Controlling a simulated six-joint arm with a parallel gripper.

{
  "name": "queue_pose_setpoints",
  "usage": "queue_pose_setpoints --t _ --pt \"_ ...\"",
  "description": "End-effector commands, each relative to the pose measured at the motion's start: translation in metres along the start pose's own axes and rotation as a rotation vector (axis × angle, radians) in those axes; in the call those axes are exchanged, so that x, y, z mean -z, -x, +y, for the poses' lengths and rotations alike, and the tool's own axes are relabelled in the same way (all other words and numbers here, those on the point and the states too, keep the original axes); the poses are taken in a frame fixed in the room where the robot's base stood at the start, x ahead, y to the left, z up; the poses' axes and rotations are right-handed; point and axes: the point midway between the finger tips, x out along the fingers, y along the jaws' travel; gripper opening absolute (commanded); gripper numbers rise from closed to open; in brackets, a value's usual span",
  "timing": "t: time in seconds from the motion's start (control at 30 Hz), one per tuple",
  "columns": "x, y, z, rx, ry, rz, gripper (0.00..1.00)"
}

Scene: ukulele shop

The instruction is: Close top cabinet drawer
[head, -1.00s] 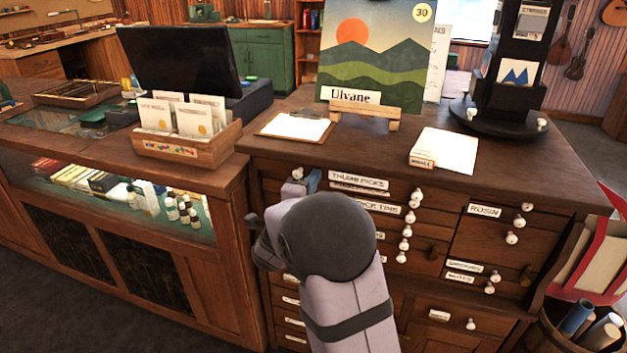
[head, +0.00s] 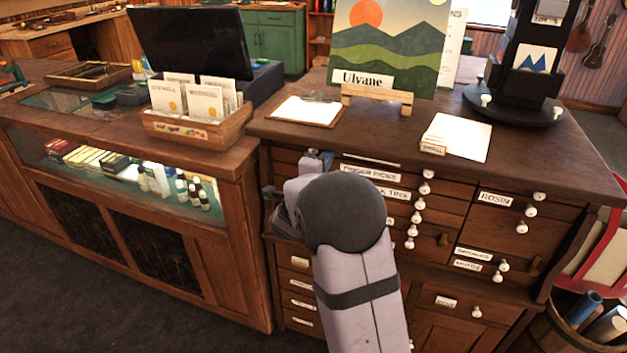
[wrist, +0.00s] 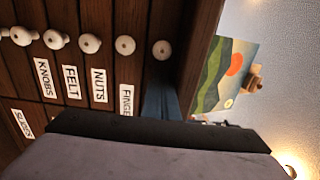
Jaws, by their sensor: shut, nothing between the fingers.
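The wooden cabinet (head: 600,172) has several drawers with white labels and round white knobs. Its top drawer shows a thin sliver of label (head: 370,160) under the overhanging top; its front looks about level with the drawers below. In the wrist view its knob (wrist: 162,50) is in shadow beside the cabinet top's edge. My gripper (head: 318,160) is shut and empty, at the upper left of the cabinet front. In the wrist view its blue fingers (wrist: 160,96) reach the top drawer's front and hide its label; I cannot tell whether they touch.
The cabinet top holds a clipboard (head: 305,110), a painting on a small easel (head: 390,45), a white paper stack (head: 458,136) and a black display stand (head: 515,97). A glass counter (head: 130,178) adjoins on the left. A basket with rolls (head: 590,320) stands at right.

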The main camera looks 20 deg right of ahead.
Motion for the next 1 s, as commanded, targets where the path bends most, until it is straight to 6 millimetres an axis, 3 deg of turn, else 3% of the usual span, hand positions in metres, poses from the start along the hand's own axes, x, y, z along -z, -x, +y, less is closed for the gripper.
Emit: queue_pose_setpoints --t 0.6,0.8,1.0 --pt "-0.002 0.112 0.003 -0.008 0.003 -0.008 0.00" --pt "-0.001 0.129 0.003 -0.009 0.003 -0.005 0.00" --pt "-0.001 0.134 0.003 -0.009 0.003 -0.003 0.00"
